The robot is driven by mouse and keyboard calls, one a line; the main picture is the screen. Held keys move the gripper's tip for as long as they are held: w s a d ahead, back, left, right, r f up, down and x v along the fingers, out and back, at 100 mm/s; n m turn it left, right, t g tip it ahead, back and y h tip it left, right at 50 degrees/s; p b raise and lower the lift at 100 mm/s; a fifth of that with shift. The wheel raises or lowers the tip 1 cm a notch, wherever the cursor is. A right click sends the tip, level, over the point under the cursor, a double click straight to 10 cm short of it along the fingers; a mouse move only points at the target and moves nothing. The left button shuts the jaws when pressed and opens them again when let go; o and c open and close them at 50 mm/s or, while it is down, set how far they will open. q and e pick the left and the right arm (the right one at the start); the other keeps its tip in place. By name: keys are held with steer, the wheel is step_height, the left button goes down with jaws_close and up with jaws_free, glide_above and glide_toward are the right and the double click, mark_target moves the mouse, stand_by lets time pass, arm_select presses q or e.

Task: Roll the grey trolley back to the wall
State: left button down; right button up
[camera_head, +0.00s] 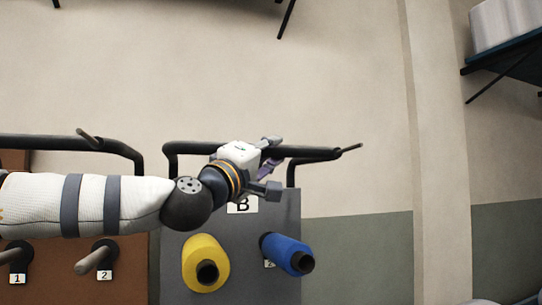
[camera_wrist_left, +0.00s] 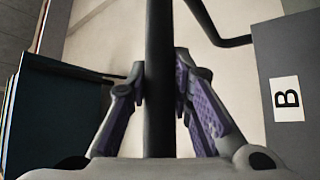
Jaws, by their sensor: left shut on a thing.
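The grey trolley (camera_head: 238,284) stands at the lower middle of the head view, marked with a "B" label. A yellow spool (camera_head: 197,254) and a blue spool (camera_head: 283,251) sit on its pegs. Its black handle bar (camera_head: 190,147) runs across the top. My left gripper (camera_head: 271,165) is shut on this bar near its right part. In the left wrist view, the bar (camera_wrist_left: 160,35) passes between the purple-padded fingers of the gripper (camera_wrist_left: 160,88), and the grey panel (camera_wrist_left: 270,62) is at right. My right gripper is in neither view.
A brown trolley (camera_head: 130,270) with pegs numbered 1 and 2 and its own black handle (camera_head: 60,142) stands close at left. The beige and green wall (camera_head: 350,255) lies behind, with a pillar (camera_head: 440,160) at right. A shelf (camera_head: 510,57) holding a pale object is at upper right.

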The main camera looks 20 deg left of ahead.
arm_select(q)
steer(key=shift+w+a, duration=0.15)
steer(key=shift+a, duration=0.05)
steer(key=c, duration=1.6)
jaws_free()
steer(key=shift+o, duration=0.9)
steer(key=shift+w, duration=0.15)
steer(key=v, duration=1.2)
